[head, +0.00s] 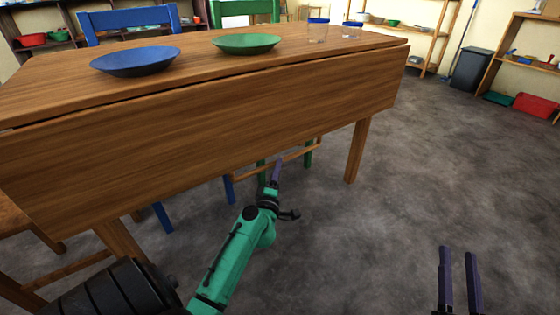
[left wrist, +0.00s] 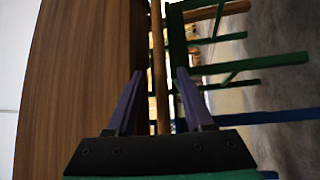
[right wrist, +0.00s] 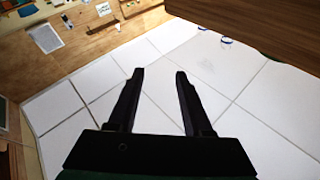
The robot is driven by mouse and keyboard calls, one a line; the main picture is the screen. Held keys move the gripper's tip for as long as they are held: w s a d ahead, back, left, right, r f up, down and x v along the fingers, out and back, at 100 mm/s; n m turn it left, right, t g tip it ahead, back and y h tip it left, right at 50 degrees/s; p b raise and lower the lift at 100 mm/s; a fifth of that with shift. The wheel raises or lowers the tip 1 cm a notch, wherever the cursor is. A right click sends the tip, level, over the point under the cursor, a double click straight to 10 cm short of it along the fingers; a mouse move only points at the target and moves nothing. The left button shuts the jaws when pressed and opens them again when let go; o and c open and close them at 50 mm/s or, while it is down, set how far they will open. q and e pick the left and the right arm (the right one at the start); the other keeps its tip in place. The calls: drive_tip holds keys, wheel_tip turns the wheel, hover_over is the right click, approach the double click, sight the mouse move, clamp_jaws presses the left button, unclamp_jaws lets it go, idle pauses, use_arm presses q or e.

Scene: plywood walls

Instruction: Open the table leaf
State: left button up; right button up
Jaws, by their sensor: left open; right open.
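The wooden table (head: 60,84) has its near leaf (head: 230,122) hanging down toward me, with a dark gap along the hinge line. My left gripper (head: 276,168) is open and empty, just below the leaf's lower edge. In the left wrist view the leaf (left wrist: 75,80) fills the left side, and the open purple fingers (left wrist: 158,88) are beside its edge. I cannot tell whether they touch it. My right gripper (head: 459,262) is open and empty over the floor, right of the table. In the right wrist view its fingers (right wrist: 157,90) show with nothing between them.
A blue plate (head: 136,61), a green plate (head: 246,43) and two glasses (head: 317,32) stand on the tabletop. Blue (head: 130,18) and green (head: 243,8) chairs are behind it. A table leg (head: 357,150) is near the right end. The floor (head: 450,150) at right is clear.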

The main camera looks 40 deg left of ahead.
use_arm(q)
drive_tip(key=x, duration=0.4)
drive_tip(key=shift+w+f, duration=0.1)
clamp_jaws()
use_arm(e)
wheel_tip(320, 180, up, 7)
drive_tip(key=t+y, duration=0.1)
drive_tip(key=t, duration=0.1)
drive_tip(key=shift+d, duration=0.4)
drive_tip(key=shift+w+f, duration=0.1)
drive_tip(key=shift+f, duration=0.05)
